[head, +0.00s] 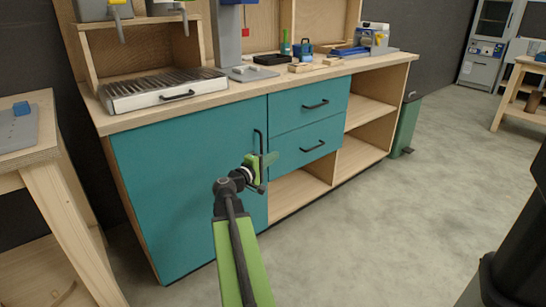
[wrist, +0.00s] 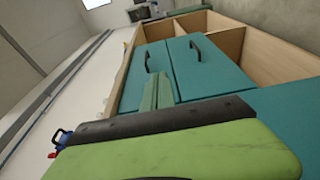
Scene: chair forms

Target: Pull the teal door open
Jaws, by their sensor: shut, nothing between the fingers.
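The teal door (head: 190,190) is the large front at the left of the wooden cabinet and looks flush with it. Its black upright handle (head: 258,142) is near its right edge, partly hidden behind my gripper (head: 270,160). My gripper is shut and empty, at the handle's lower half, with its fingertips pointing right across the drawer fronts. I cannot tell whether it touches the handle. In the wrist view my gripper's fingers (wrist: 158,88) lie together in front of the drawer fronts, and the teal door (wrist: 285,110) shows at the right; its handle is not clear there.
Two teal drawers (head: 298,112) with black handles are right of the door, beside open wooden shelves (head: 362,150). Tools and a slatted tray (head: 165,92) stand on the worktop. A wooden table (head: 70,215) is close at left.

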